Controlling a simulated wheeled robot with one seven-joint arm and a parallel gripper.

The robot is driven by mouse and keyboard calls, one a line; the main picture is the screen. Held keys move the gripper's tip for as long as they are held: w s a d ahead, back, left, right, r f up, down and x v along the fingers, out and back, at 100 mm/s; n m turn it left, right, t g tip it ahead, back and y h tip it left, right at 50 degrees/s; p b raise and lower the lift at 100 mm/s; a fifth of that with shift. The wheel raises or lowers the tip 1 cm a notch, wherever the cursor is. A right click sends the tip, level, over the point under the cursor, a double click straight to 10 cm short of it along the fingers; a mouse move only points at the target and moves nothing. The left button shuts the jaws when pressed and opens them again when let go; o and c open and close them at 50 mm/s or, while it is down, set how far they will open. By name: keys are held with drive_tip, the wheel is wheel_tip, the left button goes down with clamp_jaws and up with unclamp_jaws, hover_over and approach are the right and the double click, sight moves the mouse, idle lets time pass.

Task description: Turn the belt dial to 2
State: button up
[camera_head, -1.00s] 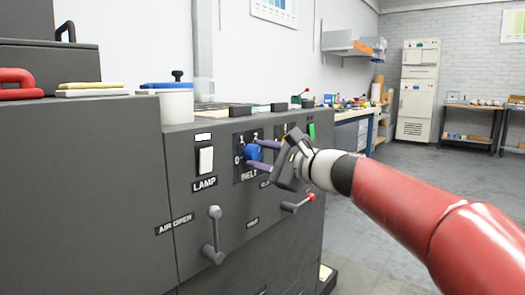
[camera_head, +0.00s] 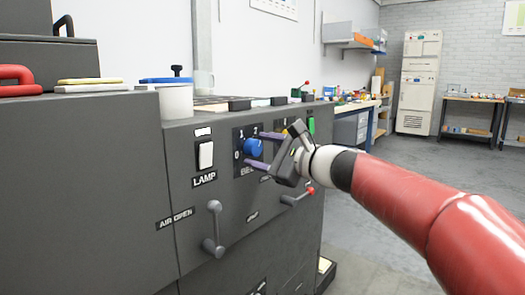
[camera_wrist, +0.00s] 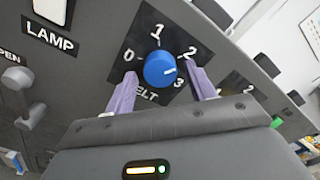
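The blue belt dial (camera_head: 253,147) sits on a black plate (camera_head: 238,170) on the grey machine front. In the wrist view the dial (camera_wrist: 160,69) shows a white mark pointing right, between the printed 2 and 3. The 0 is left of it and the 1 above. My gripper (camera_head: 256,150) is open, with one purple finger on each side of the dial. In the wrist view my gripper's fingers (camera_wrist: 161,84) show gaps between them and the dial. The BELT label is partly hidden by a finger.
The lamp switch (camera_head: 206,155) is left of the dial. The air lever (camera_head: 214,230) sticks out below it. A red-tipped lever (camera_head: 300,196) is below my gripper, close to the wrist. Open floor (camera_head: 375,240) lies to the right.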

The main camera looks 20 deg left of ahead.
drive_tip(key=v, duration=0.7)
drive_tip(key=shift+s+d+b, duration=0.2)
drive_tip(key=shift+d+b, duration=0.15)
drive_tip(key=shift+d, duration=0.05)
drive_tip(key=shift+s, duration=0.1)
drive_tip(key=s+d+f+n+g+h+p, duration=0.1)
drive_tip(key=s+d+f+n+h+p, duration=0.3)
drive_tip(key=s+d+f+n+h, duration=0.2)
drive_tip(key=s+d+f+h, duration=0.2)
drive_tip(key=s+d+f, duration=0.1)
drive_tip(key=s+f, duration=0.1)
drive_tip(key=shift+s+f+n, duration=0.25)
drive_tip(key=shift+s+n, duration=0.05)
drive_tip(key=shift+s, duration=0.6)
drive_tip(key=s+d+f+n+h+p, duration=0.1)
drive_tip(key=s+d+f+n+h, duration=0.1)
drive_tip(key=s+d+f+h, duration=0.1)
drive_tip(key=s+d+f+n+h+p, duration=0.1)
drive_tip(key=s+d+f, duration=0.3)
drive_tip(key=d, duration=0.4)
drive_tip(key=s+d+f+n+h+p, duration=0.1)
drive_tip(key=s+d+f+n+h, duration=0.2)
drive_tip(key=s+d, duration=0.3)
drive_tip(key=shift+d+f+n+h+p, duration=0.15)
drive_tip(key=shift+d+n+h+p, duration=0.2)
drive_tip(key=shift+h, duration=0.45)
drive_tip(key=shift+c, duration=0.2)
